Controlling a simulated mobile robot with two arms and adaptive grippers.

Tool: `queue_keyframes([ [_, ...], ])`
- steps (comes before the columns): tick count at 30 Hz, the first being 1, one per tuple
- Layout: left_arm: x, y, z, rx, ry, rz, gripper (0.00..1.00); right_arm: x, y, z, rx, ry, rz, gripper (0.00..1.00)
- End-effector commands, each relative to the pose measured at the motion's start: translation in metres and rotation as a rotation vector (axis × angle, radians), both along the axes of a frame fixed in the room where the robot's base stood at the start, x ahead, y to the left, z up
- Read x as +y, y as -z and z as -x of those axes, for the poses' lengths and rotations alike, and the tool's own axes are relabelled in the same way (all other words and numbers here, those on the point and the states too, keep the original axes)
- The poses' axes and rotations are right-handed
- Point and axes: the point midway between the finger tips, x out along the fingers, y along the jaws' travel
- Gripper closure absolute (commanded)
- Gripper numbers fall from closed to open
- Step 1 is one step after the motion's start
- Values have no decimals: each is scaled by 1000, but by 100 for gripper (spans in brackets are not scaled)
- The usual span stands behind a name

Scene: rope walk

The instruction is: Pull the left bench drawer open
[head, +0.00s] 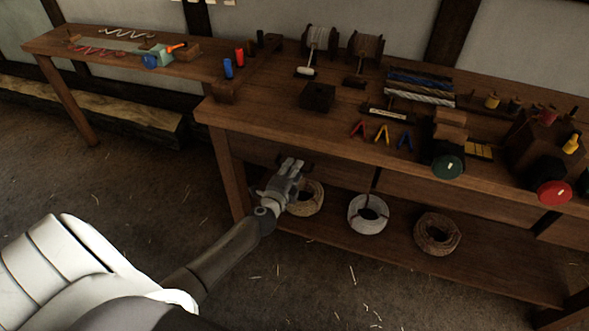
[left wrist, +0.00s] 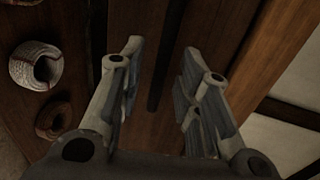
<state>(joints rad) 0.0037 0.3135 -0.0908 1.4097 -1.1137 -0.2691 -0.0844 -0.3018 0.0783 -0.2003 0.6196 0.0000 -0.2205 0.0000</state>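The left bench drawer (head: 342,178) is a brown wooden front under the left part of the bench top, and it looks closed. My left gripper (head: 294,168) is in front of this drawer, its fingers pointing toward the front. In the left wrist view its two fingers (left wrist: 162,65) stand apart with nothing visibly gripped. A dark narrow strip shows between them against brown wood; I cannot tell whether it is the drawer's handle or a gap. The gripper hides part of the drawer front in the head view. My right gripper is not in view.
The bench top (head: 270,115) holds rope reels, tools and coloured spools. Below, on the lower shelf, lie a pale coil (head: 309,198), a white coil (head: 368,214) and a brown coil (head: 437,233). The floor in front is clear apart from straw.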

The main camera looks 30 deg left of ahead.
Motion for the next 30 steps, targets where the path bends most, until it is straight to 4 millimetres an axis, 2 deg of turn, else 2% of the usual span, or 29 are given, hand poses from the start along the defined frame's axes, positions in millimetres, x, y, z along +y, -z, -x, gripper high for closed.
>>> queue_keyframes([
  [6, 3, 3, -14, 1, 0, -1, 69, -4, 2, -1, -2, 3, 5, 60],
  [15, 3, 4, -15, 1, 0, 0, 69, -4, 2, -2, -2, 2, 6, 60],
  [23, 3, 4, -15, 1, 0, 0, 100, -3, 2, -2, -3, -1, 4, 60],
  [30, 3, 4, -15, 1, 0, 0, 100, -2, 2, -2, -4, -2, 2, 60],
])
